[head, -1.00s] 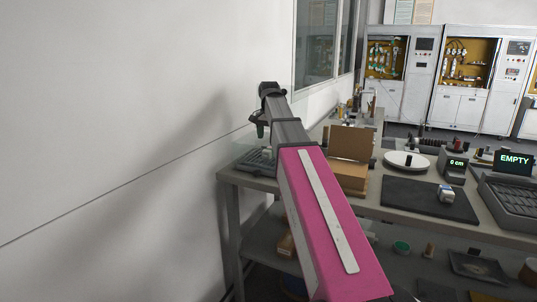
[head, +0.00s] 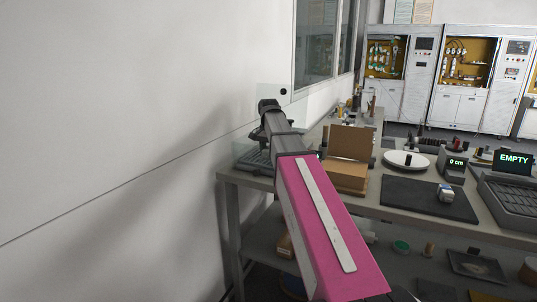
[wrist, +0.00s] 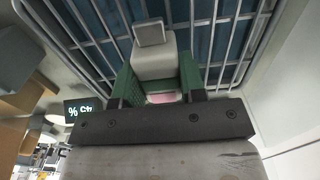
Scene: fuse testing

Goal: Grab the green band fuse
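A pale grey block-shaped fuse (wrist: 155,62) with a flat metal end (wrist: 149,33) shows in the wrist view, at the wire rack. In the head view my arm hides the fuse and most of the gripper.
Metal wire bars (wrist: 88,40) run around the fuse in the wrist view. A clear panel (head: 268,94) stands at the arm's far end by the wall. A cardboard box (head: 345,176), white round plate (head: 406,160) and dark mat (head: 415,197) lie to the right.

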